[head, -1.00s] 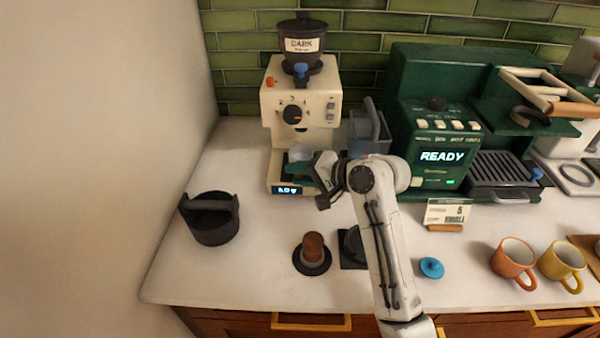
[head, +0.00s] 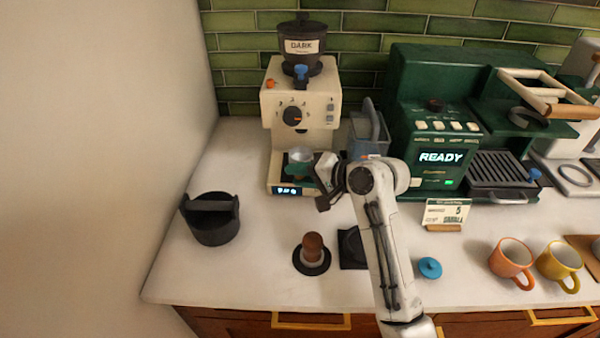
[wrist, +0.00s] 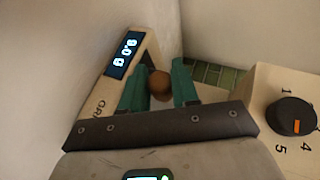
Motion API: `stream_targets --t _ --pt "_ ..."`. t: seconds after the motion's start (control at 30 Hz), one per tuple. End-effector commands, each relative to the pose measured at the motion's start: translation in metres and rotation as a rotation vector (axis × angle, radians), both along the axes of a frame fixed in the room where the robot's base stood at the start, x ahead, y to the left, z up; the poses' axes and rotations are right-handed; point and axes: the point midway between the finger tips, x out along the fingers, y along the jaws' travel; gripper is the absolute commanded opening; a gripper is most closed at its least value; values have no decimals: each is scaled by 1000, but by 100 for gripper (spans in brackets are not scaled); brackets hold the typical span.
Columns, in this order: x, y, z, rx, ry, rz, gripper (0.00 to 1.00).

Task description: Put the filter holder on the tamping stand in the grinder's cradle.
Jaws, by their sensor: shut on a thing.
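The filter holder's pale metal basket (head: 301,155) is at the front of the cream grinder (head: 302,95), under its body and above its base. My gripper (head: 300,172) is shut on its handle; the teal fingers point in toward the grinder. In the wrist view the brown rounded handle end (wrist: 160,85) shows between the fingers of my gripper (wrist: 158,91). The cradle is hidden behind the basket and fingers, so I cannot tell whether the holder rests in it. The dark tamping stand (head: 351,250) is partly behind my arm, with no holder visible on it.
A wooden-handled tamper (head: 313,249) stands on a round black mat. A black knock bin (head: 211,219) is at left. A blue-grey container (head: 366,133) and the green espresso machine (head: 436,150) stand right of the grinder. The counter between bin and grinder is clear.

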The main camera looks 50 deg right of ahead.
Motion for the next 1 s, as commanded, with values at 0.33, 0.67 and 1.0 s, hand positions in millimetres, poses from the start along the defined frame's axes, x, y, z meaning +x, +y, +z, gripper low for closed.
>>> stream_targets --t 0.33,0.67,1.0 --pt "0 0 1 -1 -2 0 0" --pt "0 0 -1 -1 -2 0 0" --pt "0 0 -2 -1 -1 1 32"
